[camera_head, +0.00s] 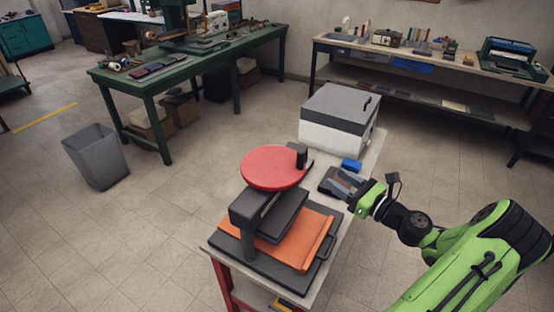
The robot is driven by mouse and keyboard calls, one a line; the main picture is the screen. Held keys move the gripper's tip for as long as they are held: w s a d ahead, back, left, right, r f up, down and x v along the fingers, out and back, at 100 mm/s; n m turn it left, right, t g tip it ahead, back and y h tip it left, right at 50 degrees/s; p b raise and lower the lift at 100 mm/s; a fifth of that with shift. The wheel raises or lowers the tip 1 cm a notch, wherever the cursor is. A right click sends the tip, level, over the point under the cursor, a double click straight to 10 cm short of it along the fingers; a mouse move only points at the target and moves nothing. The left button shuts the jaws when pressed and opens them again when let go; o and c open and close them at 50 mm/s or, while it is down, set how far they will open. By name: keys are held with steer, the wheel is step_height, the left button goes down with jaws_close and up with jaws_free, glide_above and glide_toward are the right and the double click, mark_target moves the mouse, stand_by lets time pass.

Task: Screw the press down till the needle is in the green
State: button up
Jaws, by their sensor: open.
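The press stands on a narrow bench in the middle of the head view. It has a round red wheel (270,168) on top with a dark upright knob (298,152) at its far right edge. Below the wheel are a dark grey head (262,214) and orange boards (310,228) on a dark base plate (262,268). I cannot make out the gauge, its needle or a green zone. My gripper (343,184) is open, to the right of the wheel and apart from it, over small dark items on the bench.
A grey-and-white box (337,117) and a small blue block (351,165) stand behind the press on the bench (374,150). A grey bin (96,157) is on the floor at left. A green table (190,62) and a long workbench (420,56) stand farther back. The floor between is clear.

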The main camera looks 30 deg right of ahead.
mark_target(301, 156)
steer(key=x, duration=1.4)
steer(key=shift+w+f, duration=0.2)
steer(key=shift+w, duration=0.1)
jaws_close()
